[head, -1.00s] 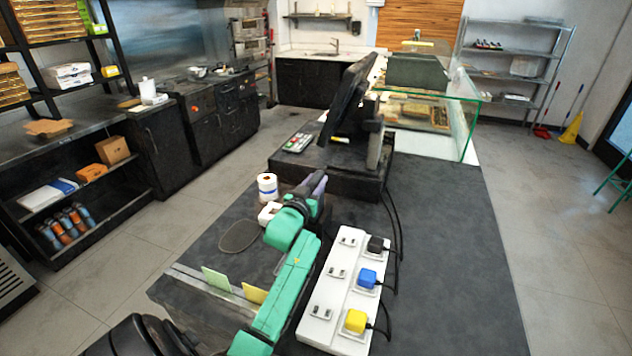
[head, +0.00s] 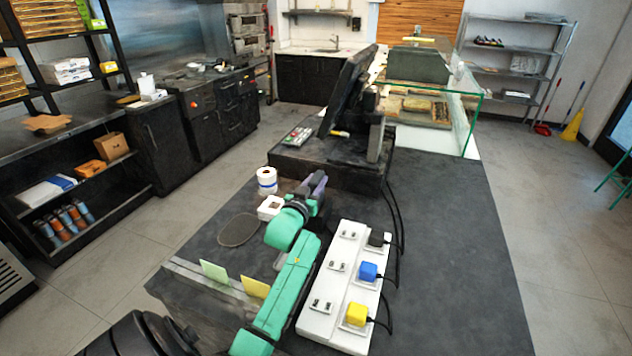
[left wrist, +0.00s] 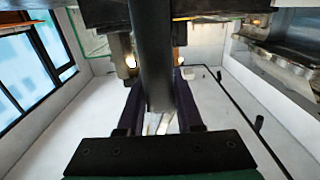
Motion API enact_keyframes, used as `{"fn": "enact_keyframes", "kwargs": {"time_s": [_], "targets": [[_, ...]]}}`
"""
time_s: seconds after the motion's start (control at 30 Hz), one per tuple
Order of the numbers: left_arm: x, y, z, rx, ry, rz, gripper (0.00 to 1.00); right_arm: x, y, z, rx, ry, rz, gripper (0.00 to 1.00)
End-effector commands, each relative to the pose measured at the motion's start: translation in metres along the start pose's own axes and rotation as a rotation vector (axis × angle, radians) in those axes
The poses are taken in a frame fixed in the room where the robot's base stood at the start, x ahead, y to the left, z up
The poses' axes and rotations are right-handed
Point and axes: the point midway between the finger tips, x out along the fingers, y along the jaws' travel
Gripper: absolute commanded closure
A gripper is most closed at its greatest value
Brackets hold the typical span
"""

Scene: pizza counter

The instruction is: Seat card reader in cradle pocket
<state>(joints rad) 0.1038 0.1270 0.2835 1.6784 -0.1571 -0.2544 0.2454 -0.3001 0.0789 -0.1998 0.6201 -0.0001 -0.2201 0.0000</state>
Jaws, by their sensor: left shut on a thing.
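My left gripper (head: 313,190) is low over the dark counter, just right of a small white block (head: 270,208) with a dark recess, which looks like the cradle. In the left wrist view, the dark fingers are closed on a long dark grey thing (left wrist: 156,60) that stands out between them. I take it to be the card reader, seen edge-on; its face does not show. In the head view my arm and fingers mostly hide it. It appears apart from the white block. My right gripper is not in view.
A white roll with a blue band (head: 267,181) stands behind the white block. A white socket strip (head: 322,322) with black, blue and yellow plugs is at right. The register screen (head: 348,92) and a keypad (head: 297,137) are behind. The counter (head: 450,250) is clear at right.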

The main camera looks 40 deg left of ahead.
Motion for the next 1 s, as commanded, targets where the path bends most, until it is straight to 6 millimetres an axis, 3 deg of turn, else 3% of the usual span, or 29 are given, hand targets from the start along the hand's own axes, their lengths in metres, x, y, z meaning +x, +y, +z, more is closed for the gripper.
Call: {"fn": "enact_keyframes", "kwargs": {"time_s": [0.03, 0.07, 0.1, 0.13, 0.57, 0.77, 1.0], "targets": [[0.000, 0.000, 0.002, 0.000, 0.002, 0.000, 1.00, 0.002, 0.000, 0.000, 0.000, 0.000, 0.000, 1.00], [0.000, 0.000, 0.000, 0.000, 0.002, 0.000, 0.54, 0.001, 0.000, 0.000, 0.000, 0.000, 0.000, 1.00], [0.000, 0.000, 0.000, 0.000, 0.002, 0.000, 0.39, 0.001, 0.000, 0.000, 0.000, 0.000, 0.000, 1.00], [0.000, 0.000, 0.000, 0.000, 0.002, 0.000, 0.30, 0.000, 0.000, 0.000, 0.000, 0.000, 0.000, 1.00], [-0.008, 0.000, 0.003, 0.000, -0.001, 0.000, 0.30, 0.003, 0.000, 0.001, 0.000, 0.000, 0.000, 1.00], [-0.044, 0.000, 0.005, 0.000, -0.001, 0.001, 0.30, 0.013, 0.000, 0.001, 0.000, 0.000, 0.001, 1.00], [-0.105, 0.000, 0.007, 0.000, -0.002, 0.000, 0.30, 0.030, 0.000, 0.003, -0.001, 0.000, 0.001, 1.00]]}}
